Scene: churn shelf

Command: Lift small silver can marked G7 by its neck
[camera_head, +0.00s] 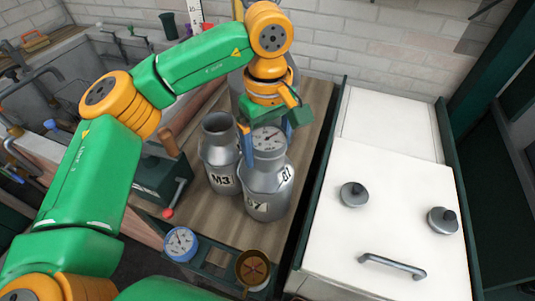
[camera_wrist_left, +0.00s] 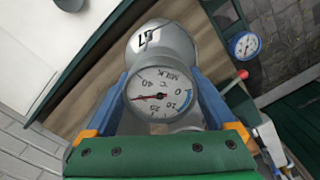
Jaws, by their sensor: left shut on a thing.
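The small silver can marked G7 (camera_head: 266,190) is upright on or just above the wooden shelf top; I cannot tell if its base touches. A round dial marked MILK °C sits at its top, also clear in the left wrist view (camera_wrist_left: 159,93). My left gripper (camera_head: 268,140) has its blue fingers on either side of the can's neck and is shut on it. In the left wrist view the fingers (camera_wrist_left: 161,88) flank the dial, and the can's shoulder with a label (camera_wrist_left: 150,38) shows beyond. My right gripper is not in view.
A silver can marked M3 (camera_head: 219,160) stands close at the left. A larger grey vessel (camera_head: 238,85) is partly hidden behind my arm. A white lidded chest (camera_head: 390,190) is at the right. A blue-rimmed gauge (camera_head: 180,243) and a brass round part (camera_head: 252,268) are in front.

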